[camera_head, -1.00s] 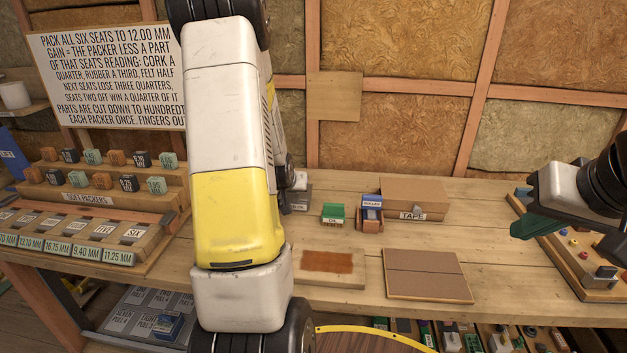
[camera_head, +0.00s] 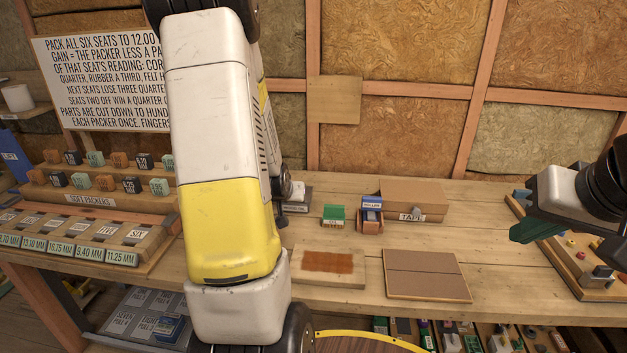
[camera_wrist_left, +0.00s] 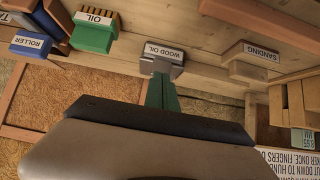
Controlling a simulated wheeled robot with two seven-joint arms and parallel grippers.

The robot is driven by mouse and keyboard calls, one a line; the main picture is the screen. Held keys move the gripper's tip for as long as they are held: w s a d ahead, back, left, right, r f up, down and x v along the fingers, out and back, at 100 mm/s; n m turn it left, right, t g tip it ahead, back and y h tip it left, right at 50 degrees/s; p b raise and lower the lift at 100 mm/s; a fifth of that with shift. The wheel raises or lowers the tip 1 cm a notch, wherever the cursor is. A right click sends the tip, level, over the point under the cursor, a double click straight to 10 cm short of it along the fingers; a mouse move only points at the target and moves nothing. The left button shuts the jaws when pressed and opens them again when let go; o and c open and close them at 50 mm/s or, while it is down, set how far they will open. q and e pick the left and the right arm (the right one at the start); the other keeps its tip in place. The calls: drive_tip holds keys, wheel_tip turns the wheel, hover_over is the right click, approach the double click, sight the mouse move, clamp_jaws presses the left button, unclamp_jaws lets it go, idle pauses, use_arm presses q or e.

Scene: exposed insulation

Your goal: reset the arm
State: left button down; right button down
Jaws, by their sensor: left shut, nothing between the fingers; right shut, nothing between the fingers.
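My left arm (camera_head: 215,150), white and yellow, stands large in the head view and hides most of its own gripper. In the left wrist view, my left gripper (camera_wrist_left: 164,92) shows green fingers, shut with nothing between them. The fingers point toward a grey block labelled wood oil (camera_wrist_left: 161,58); whether they touch it I cannot tell. My right gripper (camera_head: 528,229), with green fingers, is shut and empty above the right end of the workbench (camera_head: 510,270).
A rack of soft packers (camera_head: 100,200) and a sign (camera_head: 95,80) stand left. Green oil block (camera_head: 334,215), blue roller (camera_head: 371,203), tape box (camera_head: 415,200), stained board (camera_head: 328,263) and brown panel (camera_head: 427,275) lie mid-bench. A pegged board (camera_head: 575,250) is under my right gripper.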

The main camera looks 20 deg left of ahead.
use_arm(q)
drive_tip(key=s+d+r+m+g+h, duration=0.3)
drive_tip(key=s+d+r+h, duration=0.1)
drive_tip(key=s+d+r, duration=1.5)
drive_tip(key=s+d, duration=0.1)
drive_tip(key=s, duration=0.2)
drive_tip(key=shift+r+h, duration=0.15)
drive_tip(key=shift+h, duration=0.15)
